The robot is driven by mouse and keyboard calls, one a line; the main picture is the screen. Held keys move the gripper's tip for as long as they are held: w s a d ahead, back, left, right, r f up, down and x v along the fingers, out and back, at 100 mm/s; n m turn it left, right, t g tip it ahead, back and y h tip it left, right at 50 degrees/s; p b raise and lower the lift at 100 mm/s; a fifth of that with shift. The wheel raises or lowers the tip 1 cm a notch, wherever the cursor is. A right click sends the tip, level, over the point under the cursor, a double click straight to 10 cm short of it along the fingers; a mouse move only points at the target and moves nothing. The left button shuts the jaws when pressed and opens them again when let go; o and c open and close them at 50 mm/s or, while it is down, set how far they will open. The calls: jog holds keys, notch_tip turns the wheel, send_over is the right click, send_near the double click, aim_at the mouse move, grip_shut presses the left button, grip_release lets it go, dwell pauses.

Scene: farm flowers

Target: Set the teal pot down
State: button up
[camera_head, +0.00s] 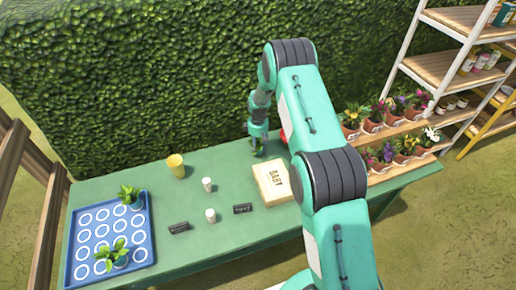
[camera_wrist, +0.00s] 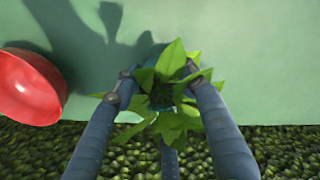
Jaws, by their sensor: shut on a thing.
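My gripper (camera_wrist: 161,76) is shut on the teal pot (camera_wrist: 163,103), with fingers on both sides of it. The pot's leafy green plant (camera_wrist: 172,62) covers most of it in the wrist view; only small bits of teal show between the leaves. In the head view my gripper (camera_head: 258,150) is at the back edge of the green table (camera_head: 235,220), left of the wooden crate's far side. The pot cannot be made out there. Whether the pot touches the table top is not clear.
A red bowl (camera_wrist: 28,86) lies close on the left in the wrist view. A wooden box (camera_head: 272,184), a yellow cup (camera_head: 176,165), small white jars and dark labels stand on the table. A blue tray (camera_head: 150,225) holds two plants. Potted flowers (camera_head: 375,120) line the right.

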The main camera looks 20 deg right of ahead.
aim_at(258, 145)
jog(key=shift+f, duration=0.15)
jog(key=shift+f, duration=0.1)
jog(key=shift+f, duration=0.1)
jog(key=o, duration=1.3)
notch_tip(258, 145, up, 12)
jog(key=shift+r+p, duration=0.2)
jog(key=shift+p, duration=0.25)
